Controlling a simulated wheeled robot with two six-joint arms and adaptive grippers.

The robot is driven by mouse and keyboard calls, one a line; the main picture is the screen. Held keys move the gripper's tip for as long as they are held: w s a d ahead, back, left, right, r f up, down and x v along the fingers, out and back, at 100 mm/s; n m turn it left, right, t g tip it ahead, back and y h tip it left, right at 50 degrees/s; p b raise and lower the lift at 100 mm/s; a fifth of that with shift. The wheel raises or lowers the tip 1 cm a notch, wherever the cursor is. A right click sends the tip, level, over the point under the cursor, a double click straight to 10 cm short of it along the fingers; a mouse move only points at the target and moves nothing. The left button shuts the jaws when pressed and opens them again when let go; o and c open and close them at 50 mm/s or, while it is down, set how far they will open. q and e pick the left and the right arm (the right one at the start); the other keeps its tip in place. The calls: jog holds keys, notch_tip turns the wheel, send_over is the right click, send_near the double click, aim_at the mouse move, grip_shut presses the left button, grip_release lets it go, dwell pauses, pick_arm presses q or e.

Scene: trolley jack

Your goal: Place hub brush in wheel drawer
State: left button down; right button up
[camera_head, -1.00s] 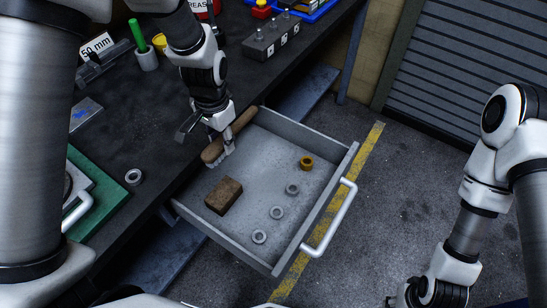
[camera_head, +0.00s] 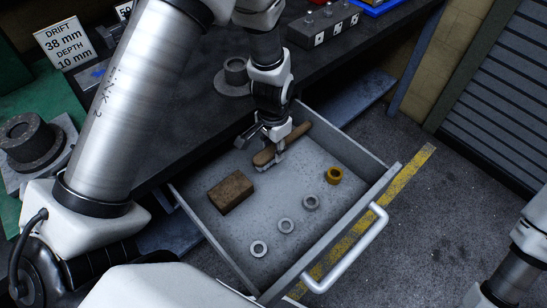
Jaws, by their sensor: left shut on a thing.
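The hub brush (camera_head: 293,138) has a brown wooden handle.
The drawer handle (camera_head: 347,252) juts out in front. The drawer's middle is bare. A grey flanged part (camera_head: 235,75) stands on the bench behind.

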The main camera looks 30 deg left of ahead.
pick_arm(q)
jog(key=shift+f, duration=1.75)
jog(key=c, duration=0.8)
grip_release()
notch_tip(320, 180, up, 12)
jog(key=shift+s+r, duration=0.1)
jog(key=shift+r, duration=0.05)
